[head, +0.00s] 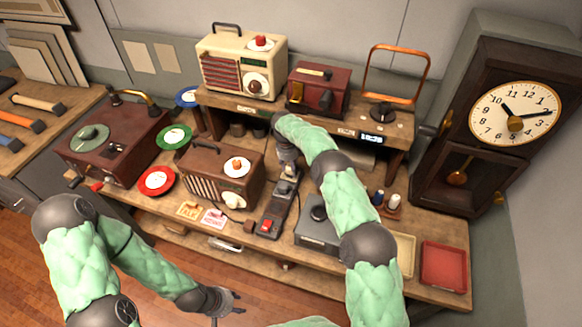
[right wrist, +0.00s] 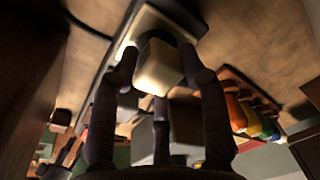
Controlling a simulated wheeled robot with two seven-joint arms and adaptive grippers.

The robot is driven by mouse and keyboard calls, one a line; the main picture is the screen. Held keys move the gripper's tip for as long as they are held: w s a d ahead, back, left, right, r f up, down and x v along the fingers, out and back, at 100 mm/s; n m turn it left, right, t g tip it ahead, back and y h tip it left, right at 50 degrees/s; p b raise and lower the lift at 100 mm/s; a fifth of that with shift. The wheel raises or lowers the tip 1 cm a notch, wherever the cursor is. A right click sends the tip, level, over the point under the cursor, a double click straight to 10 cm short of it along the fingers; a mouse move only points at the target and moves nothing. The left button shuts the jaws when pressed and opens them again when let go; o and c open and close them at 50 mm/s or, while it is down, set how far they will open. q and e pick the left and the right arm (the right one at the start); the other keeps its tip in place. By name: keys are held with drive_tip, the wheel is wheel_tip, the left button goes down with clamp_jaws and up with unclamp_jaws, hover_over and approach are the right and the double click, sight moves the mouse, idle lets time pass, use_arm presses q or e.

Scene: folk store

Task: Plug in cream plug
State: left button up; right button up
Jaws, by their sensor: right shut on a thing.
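A dark power strip (head: 274,214) with a red switch (head: 267,227) lies on the bench in the head view. My right gripper (head: 287,170) points down at the far end of this strip. In the right wrist view its fingers (right wrist: 160,95) are shut around a cream plug (right wrist: 160,67). Behind the plug is a pale block (right wrist: 130,45) with a dark round area. Whether the plug is seated in it, I cannot tell. My left gripper (head: 228,302) is empty, with its fingers apart, low in front of the bench.
A brown radio (head: 207,180) stands left of the strip and a grey box (head: 318,232) right of it. A cream radio (head: 243,62) and a red appliance (head: 318,88) stand on the raised shelf. A tall clock (head: 490,130) and a red tray (head: 443,266) are at the right.

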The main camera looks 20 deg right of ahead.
sight(289, 166)
drive_tip(key=shift+b, duration=1.1)
idle(1.6)
drive_tip(key=shift+f+b, duration=0.55)
drive_tip(key=shift+f, duration=0.05)
drive_tip(key=o, duration=1.2)
drive_tip(key=shift+c, duration=0.2)
drive_tip(key=shift+r, duration=0.1)
drive_tip(key=r, duration=0.7)
drive_tip(key=shift+w+a+r, duration=0.15)
drive_tip(key=shift+a, duration=0.25)
